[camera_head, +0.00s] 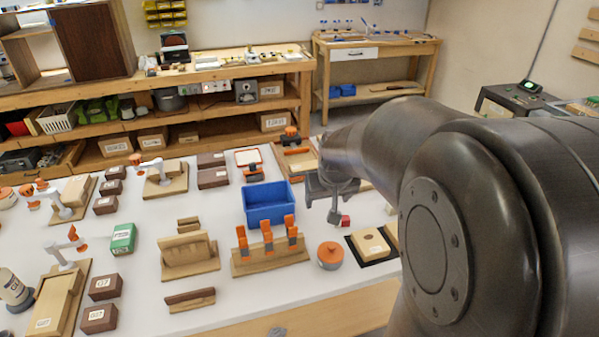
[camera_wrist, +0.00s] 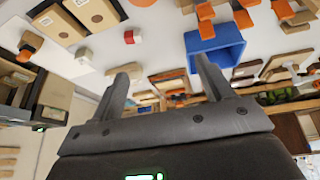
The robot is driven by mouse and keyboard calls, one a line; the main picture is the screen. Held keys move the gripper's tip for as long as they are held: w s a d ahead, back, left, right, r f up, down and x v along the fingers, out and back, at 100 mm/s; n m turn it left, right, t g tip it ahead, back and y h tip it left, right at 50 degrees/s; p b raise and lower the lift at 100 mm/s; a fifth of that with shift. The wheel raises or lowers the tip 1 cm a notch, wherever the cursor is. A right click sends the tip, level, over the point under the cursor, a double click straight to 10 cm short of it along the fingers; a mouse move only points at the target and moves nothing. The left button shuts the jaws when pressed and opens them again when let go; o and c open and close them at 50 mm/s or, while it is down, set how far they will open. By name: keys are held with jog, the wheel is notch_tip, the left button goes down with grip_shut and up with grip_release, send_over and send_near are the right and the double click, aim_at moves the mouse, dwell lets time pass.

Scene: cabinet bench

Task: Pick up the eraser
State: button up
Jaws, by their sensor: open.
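A small red block with a white end (camera_head: 345,220) looks like the eraser, though it is too small to be sure. My gripper (camera_head: 334,213) is above the bench, right of the blue bin. In the wrist view my gripper (camera_wrist: 163,66) is open, with nothing between its two fingers. It appears apart from the block.
The blue bin (camera_head: 267,203) stands left of the gripper. A round orange-topped container (camera_head: 330,254) and a wooden board with orange-handled tools (camera_head: 270,258) are nearer. A wooden block on a black tray (camera_head: 370,244) lies to the right. A small white block (camera_wrist: 84,54) is nearby.

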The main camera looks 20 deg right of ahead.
jog(key=shift+m, duration=0.6)
jog(key=w+d+f, duration=0.3)
jog(key=f, duration=0.3)
jog(key=w+d+f, duration=0.4)
jog(key=f, duration=0.2)
jog(key=w+d+f, duration=0.3)
jog(key=f, duration=0.3)
jog(key=shift+w+d, duration=0.35)
jog(key=shift+d, duration=0.05)
jog(key=shift+d+x, duration=0.2)
jog(key=shift+x, duration=2.65)
jog(key=shift+c, duration=0.5)
jog(key=c, duration=1)
jog(key=shift+r, duration=0.15)
